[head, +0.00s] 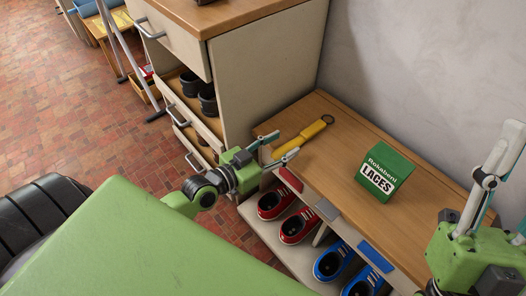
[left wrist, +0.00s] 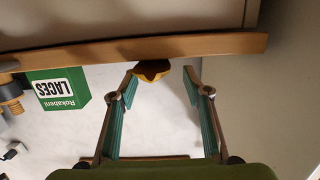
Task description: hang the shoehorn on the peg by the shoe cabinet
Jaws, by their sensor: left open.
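The yellow shoehorn (head: 302,136) lies on the wooden top of the shoe cabinet (head: 330,180), with a dark ring at its far end. My left gripper (head: 284,144) is open at the cabinet's near-left edge, its fingers pointing toward the shoehorn's near end. In the left wrist view the shoehorn's yellow end (left wrist: 152,68) shows near the tips of the open left gripper (left wrist: 162,78), closer to the left-hand finger. My right gripper (head: 490,165) is partly in view at the right edge; its jaw opening is unclear. I cannot make out the peg.
A green laces box (head: 385,174) stands on the cabinet top, right of the shoehorn. Red shoes (head: 297,226) and blue shoes (head: 333,262) sit on the shelf below. A taller drawer unit (head: 262,75) stands left of the cabinet. A grey wall (head: 410,70) rises behind.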

